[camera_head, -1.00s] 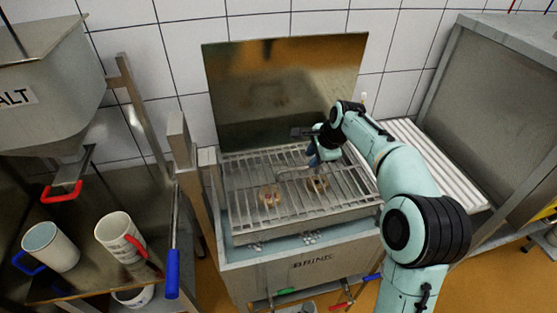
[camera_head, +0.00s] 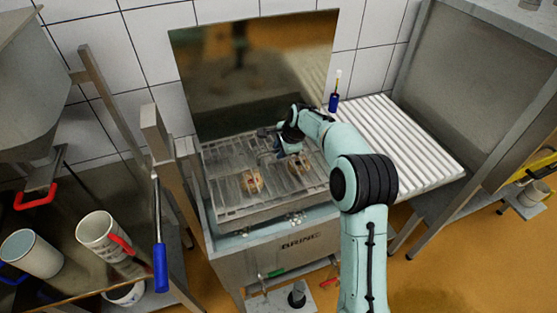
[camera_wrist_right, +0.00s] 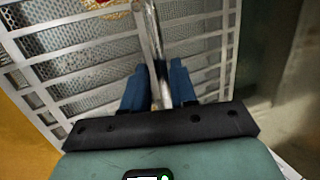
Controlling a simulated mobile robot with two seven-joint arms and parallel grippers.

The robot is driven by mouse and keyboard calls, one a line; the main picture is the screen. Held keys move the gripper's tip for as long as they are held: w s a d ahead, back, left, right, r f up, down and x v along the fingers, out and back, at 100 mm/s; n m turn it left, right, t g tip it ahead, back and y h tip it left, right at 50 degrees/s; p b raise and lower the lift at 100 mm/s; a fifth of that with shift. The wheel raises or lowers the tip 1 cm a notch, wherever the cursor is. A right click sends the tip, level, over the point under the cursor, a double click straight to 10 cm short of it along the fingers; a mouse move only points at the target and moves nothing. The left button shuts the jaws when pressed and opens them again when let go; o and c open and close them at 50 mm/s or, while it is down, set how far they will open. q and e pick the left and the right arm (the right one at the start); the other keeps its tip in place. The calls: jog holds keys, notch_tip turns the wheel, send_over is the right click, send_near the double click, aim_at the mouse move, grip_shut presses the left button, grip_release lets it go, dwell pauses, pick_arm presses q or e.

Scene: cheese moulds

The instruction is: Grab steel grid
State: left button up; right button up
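The steel grid (camera_head: 222,187) lies across the top of the steel brine tank (camera_head: 300,245), with two small brownish pieces (camera_head: 252,180) (camera_head: 300,165) showing among its bars. My right gripper (camera_head: 279,146) is at the grid's far side, right of its middle. In the right wrist view its two blue fingers (camera_wrist_right: 159,88) sit close on both sides of an upright steel bar (camera_wrist_right: 152,35), seemingly the grid's handle, and appear shut on it. The grid's bars (camera_wrist_right: 60,48) run below, over a perforated surface. The exact finger contact is partly hidden. My left gripper is not in view.
A ribbed white drain board (camera_head: 395,150) stands right of the tank, with a steel cabinet (camera_head: 480,90) beyond. A steel panel (camera_head: 250,75) rises behind the tank. Mugs (camera_head: 32,253) (camera_head: 103,237) and a blue-handled tool (camera_head: 160,265) are at the left.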

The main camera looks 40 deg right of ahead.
jog(key=shift+x, duration=1.2)
jog(key=shift+r, duration=0.15)
grip_shut()
jog(key=shift+w+r, duration=0.15)
jog(key=shift+r, duration=0.05)
dwell(0.3)
